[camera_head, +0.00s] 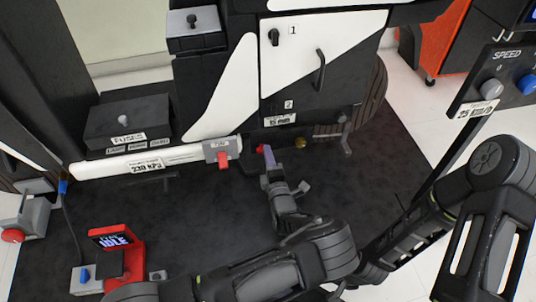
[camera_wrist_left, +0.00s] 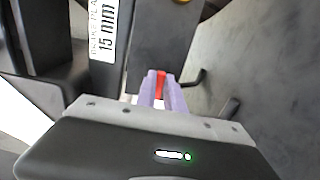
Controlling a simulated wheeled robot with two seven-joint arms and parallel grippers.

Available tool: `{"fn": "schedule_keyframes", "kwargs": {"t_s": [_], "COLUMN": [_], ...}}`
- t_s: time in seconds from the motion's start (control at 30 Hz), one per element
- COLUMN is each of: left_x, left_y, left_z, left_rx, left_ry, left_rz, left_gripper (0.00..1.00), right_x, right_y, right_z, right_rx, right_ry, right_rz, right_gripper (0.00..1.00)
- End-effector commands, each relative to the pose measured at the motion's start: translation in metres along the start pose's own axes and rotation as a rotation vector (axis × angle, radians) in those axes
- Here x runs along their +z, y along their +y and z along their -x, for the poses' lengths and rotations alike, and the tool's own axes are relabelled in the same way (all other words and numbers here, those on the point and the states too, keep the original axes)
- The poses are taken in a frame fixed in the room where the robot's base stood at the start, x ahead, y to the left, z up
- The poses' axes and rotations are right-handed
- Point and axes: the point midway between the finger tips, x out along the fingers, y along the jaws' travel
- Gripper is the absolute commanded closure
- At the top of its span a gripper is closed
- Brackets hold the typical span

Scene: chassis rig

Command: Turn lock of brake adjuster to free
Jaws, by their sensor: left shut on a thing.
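The brake adjuster is on the lower front of the black and white rig, by the label "BRAKE PLAY 15 mm" (camera_wrist_left: 103,32), which also shows in the head view (camera_head: 280,119). My left gripper (camera_head: 266,152) reaches it from the front. Its purple fingers (camera_wrist_left: 160,90) are shut on a small red lever (camera_wrist_left: 161,84), seen between them in the wrist view; I take this as the lock. In the head view a bit of the red lever (camera_head: 260,148) shows beside the fingertips; the rest is hidden. My right gripper does not show.
Left of my gripper is a grey block with another red lever (camera_head: 222,158). To the right are a brass knob (camera_head: 300,142) and a pedal-like metal arm (camera_head: 345,135). A red "IDLE" display (camera_head: 115,240) stands at lower left. The speed panel (camera_head: 490,88) is at right. Dark mat (camera_head: 180,215) lies free in front.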

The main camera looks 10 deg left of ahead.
Motion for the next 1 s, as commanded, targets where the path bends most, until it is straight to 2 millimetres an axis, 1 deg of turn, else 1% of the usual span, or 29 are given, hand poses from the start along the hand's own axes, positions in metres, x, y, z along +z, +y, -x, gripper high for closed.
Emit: {"fn": "schedule_keyframes", "kwargs": {"t_s": [0.47,0.5,0.73,0.77,1.0], "left_x": [0.0003,0.0003,0.0002,0.0001,0.0001], "left_y": [-0.0015,-0.0015,-0.0009,-0.0009,-0.0004], "left_z": [0.0007,0.0007,0.0004,0.0003,0.0006], "left_rx": [-0.003,-0.003,-0.002,-0.001,-0.001], "left_ry": [-0.001,-0.001,-0.001,-0.001,0.000], "left_rz": [-0.022,-0.022,-0.021,-0.021,-0.020], "left_gripper": [1.00,0.86,0.67,0.65,0.65], "right_x": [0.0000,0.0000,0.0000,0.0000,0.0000], "right_y": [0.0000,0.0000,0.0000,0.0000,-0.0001], "right_z": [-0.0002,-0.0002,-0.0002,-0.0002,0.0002], "right_rx": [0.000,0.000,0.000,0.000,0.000], "right_ry": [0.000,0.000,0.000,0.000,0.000], "right_rz": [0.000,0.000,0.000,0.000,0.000], "right_gripper": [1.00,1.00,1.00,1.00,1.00]}}
